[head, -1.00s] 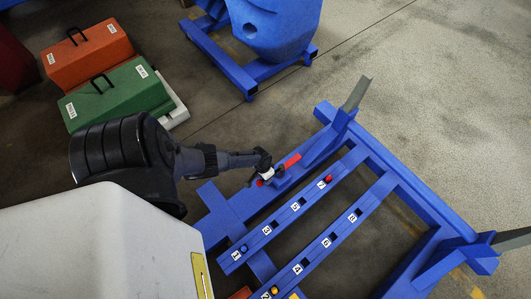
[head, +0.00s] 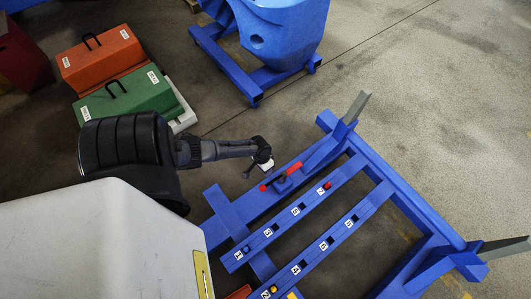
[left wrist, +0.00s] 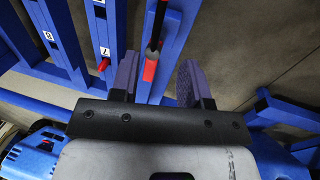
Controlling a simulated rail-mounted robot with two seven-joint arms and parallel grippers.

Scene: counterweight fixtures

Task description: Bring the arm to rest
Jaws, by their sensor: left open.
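My left gripper (head: 258,168) is at the end of my dark arm, which comes in from the left in the head view. It is open and empty, just to the upper left of a red handle (head: 281,177) on the blue frame (head: 245,205). A small gap shows between them. In the left wrist view, the two dark purple fingers (left wrist: 157,82) stand apart. The red and black handle (left wrist: 151,62) shows between and beyond them. My right gripper is not in view.
Numbered blue rails (head: 295,213) hold small red, blue and yellow pegs. Grey bars (head: 355,107) stick up from the frame. An orange block (head: 100,60) and a green block (head: 125,97) stand at the upper left. A blue fixture (head: 280,35) stands behind. Floor at right is open.

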